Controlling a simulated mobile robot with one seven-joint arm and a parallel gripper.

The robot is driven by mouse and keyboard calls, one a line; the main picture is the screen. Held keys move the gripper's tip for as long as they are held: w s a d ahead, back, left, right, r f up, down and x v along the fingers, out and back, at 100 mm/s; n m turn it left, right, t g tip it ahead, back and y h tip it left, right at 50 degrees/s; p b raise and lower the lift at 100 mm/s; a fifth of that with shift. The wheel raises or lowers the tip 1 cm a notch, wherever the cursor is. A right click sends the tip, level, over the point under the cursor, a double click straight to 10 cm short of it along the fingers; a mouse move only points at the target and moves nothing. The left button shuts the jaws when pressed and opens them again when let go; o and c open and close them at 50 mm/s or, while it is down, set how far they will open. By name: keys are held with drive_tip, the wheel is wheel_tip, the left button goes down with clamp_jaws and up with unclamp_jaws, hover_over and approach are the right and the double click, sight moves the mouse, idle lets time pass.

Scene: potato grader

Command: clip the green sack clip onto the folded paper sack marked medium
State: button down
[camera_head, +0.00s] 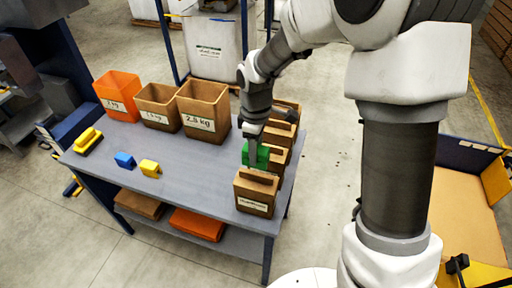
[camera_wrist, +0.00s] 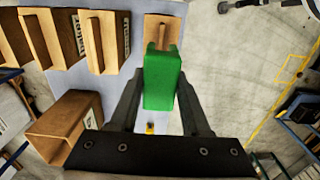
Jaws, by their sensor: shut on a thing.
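My gripper (camera_head: 254,142) is shut on the green sack clip (camera_head: 262,154). In the wrist view the clip (camera_wrist: 162,80) hangs between the fingers of my gripper (camera_wrist: 160,100). Brown folded paper sacks stand in a row along the table's right side. The clip is over the nearest sack (camera_head: 254,196), close to its folded top ridge; whether they touch I cannot tell. That sack also shows in the wrist view (camera_wrist: 171,33), partly hidden by the clip. Its label is too small to read. Other sacks (camera_wrist: 103,42) stand beside it, labels unreadable.
A blue clip (camera_head: 125,160) and a yellow clip (camera_head: 150,168) lie on the grey table (camera_head: 190,172). A yellow object (camera_head: 88,139) lies at its left end. An orange bin (camera_head: 119,97) and brown boxes (camera_head: 202,108) stand at the back. The table's front middle is clear.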

sight(256, 174)
drive_tip(key=shift+f+b, duration=2.9)
drive_tip(key=shift+f, duration=1.05)
drive_tip(key=shift+c, duration=1.4)
unclamp_jaws()
wheel_tip(256, 174, up, 16)
drive_tip(key=shift+r, duration=0.7)
